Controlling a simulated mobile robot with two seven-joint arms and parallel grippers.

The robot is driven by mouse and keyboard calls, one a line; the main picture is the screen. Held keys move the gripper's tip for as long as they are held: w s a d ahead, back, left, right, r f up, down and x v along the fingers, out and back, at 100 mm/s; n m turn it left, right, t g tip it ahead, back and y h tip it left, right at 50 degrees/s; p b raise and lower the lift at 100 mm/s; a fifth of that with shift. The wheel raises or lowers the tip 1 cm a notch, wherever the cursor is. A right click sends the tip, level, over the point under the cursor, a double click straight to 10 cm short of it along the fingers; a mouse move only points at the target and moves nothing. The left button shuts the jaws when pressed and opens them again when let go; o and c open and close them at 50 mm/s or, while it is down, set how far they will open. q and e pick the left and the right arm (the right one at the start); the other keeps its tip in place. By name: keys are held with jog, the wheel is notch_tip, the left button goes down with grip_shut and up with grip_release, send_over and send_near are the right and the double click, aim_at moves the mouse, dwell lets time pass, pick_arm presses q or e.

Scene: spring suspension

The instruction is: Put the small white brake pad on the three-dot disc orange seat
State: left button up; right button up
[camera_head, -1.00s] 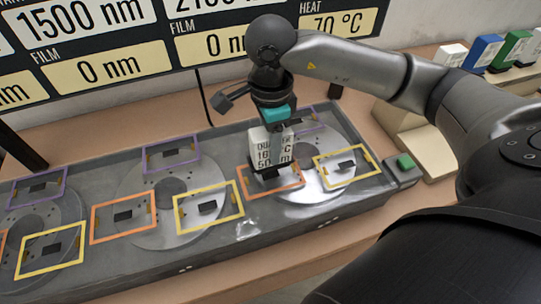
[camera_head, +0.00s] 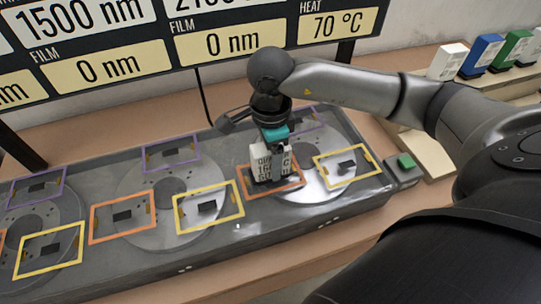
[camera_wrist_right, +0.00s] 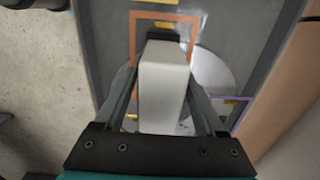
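My right gripper (camera_head: 274,138) is shut on the small white brake pad (camera_head: 263,166), a white block with dark print. The pad is upright over the orange seat (camera_head: 298,182) of the rightmost disc (camera_head: 315,165); the pad and gripper hide part of the orange frame. In the right wrist view the white pad (camera_wrist_right: 164,85) sits between both fingers (camera_wrist_right: 160,110), with the orange frame (camera_wrist_right: 136,50) beyond its far end. I cannot tell if the pad touches the seat. Dot marks on the tray front below this disc are too small to count surely. My left gripper is not in view.
The grey tray (camera_head: 120,277) holds more discs to the left, with purple, orange and yellow frames. A yellow seat (camera_head: 368,157) lies just right of the pad. A green button (camera_head: 405,161) is at the tray's right end. White, blue and green blocks stand at back right.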

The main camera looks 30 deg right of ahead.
jog(key=shift+o, duration=0.3)
jog(key=shift+r, duration=0.1)
jog(key=shift+r, duration=0.15)
notch_tip(320, 180, up, 12)
jog(key=shift+f, duration=0.1)
